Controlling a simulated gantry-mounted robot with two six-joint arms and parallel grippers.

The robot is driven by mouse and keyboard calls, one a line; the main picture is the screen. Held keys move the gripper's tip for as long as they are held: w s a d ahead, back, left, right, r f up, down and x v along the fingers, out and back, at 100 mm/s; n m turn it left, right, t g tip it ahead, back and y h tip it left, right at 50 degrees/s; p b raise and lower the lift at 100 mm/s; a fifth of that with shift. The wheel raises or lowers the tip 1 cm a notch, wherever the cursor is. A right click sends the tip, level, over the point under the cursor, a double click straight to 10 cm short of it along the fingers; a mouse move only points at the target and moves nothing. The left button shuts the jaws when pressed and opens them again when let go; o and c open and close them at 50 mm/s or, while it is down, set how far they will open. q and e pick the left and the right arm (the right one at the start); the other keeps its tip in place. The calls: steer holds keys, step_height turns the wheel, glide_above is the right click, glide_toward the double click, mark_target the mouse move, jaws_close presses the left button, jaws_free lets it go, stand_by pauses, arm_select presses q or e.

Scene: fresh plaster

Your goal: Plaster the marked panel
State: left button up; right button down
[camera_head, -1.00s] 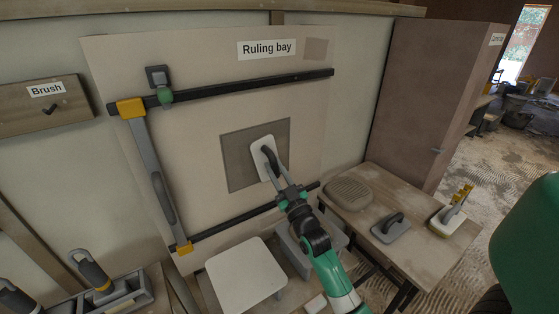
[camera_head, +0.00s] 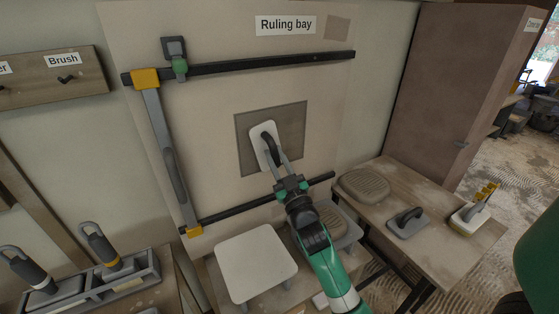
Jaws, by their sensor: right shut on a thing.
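The panel (camera_head: 215,115) stands upright under the label "Ruling bay" and bears a darker grey square (camera_head: 292,120) near its middle. My right gripper (camera_head: 279,164) is shut on the dark handle of a white trowel (camera_head: 258,136). The trowel's plate lies in front of the left and middle part of the square, with its face toward the panel; I cannot tell whether it touches. A small darker patch (camera_head: 337,28) sits at the panel's upper right. My left gripper is not in view.
Dark rails cross the panel above (camera_head: 270,63) and below (camera_head: 235,211); a grey bar with yellow ends (camera_head: 157,120) joins them at left. A pale board (camera_head: 255,262) lies below. A side table (camera_head: 375,210) holds a grey float (camera_head: 407,222). A tool rack (camera_head: 110,285) stands lower left.

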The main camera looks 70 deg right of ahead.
steer(key=shift+w+a+f+b, duration=0.2)
steer(key=shift+w+a+b, duration=0.75)
steer(key=shift+a+b, duration=0.15)
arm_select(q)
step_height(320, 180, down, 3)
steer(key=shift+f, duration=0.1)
arm_select(e)
steer(key=shift+w+a+r, duration=0.15)
steer(key=shift+r, duration=0.05)
steer(key=w+a+r, duration=0.2)
steer(key=r, duration=0.1)
steer(key=shift+w+a, duration=0.2)
steer(key=shift+a, duration=0.1)
steer(key=shift+s+d+p, duration=0.9)
steer(key=shift+s+d, duration=0.1)
steer(key=shift+d, duration=0.2)
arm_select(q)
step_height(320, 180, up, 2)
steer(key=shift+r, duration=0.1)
arm_select(e)
steer(key=shift+s+d, duration=0.2)
